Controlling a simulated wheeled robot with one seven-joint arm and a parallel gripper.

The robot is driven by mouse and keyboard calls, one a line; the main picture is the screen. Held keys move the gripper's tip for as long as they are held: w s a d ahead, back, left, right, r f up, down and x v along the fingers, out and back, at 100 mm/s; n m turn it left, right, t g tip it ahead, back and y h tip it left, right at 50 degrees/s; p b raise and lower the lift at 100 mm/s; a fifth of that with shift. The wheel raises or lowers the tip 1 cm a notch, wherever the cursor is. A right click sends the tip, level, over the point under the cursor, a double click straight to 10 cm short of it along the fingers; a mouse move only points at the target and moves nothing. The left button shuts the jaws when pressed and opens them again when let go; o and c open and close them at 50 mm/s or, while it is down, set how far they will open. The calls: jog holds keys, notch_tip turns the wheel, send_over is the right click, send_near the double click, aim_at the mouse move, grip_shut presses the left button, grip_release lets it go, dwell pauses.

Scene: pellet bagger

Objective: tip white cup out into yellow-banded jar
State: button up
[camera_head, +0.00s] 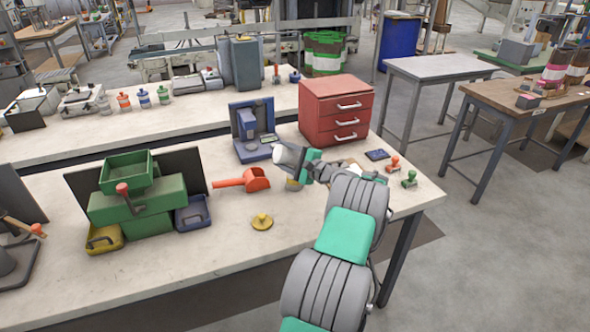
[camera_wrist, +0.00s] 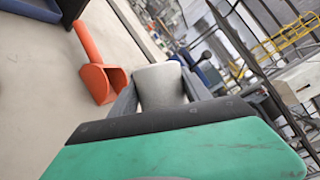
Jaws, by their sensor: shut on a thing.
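My gripper (camera_head: 297,160) is shut on the white cup (camera_head: 284,154) and holds it above the bench. In the wrist view the cup (camera_wrist: 160,85) sits between the two fingers. The cup looks tilted in the head view; its contents cannot be made out. The yellow-banded jar (camera_head: 293,185) stands on the bench just below my gripper, mostly hidden by it; only a small yellowish part shows. I cannot tell whether cup and jar touch.
An orange scoop (camera_head: 243,181) lies left of the jar; a yellow knobbed lid (camera_head: 262,222) lies in front. A blue scale-like device (camera_head: 252,150) and red drawer cabinet (camera_head: 336,108) stand behind. Small orange and green stamp-like pieces (camera_head: 409,180) are at right.

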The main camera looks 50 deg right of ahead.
jog(key=shift+s+d+r+m+t+b, duration=0.2)
jog(key=shift+d+m+t+b, duration=0.15)
jog(key=shift+m, duration=0.45)
dwell(0.9)
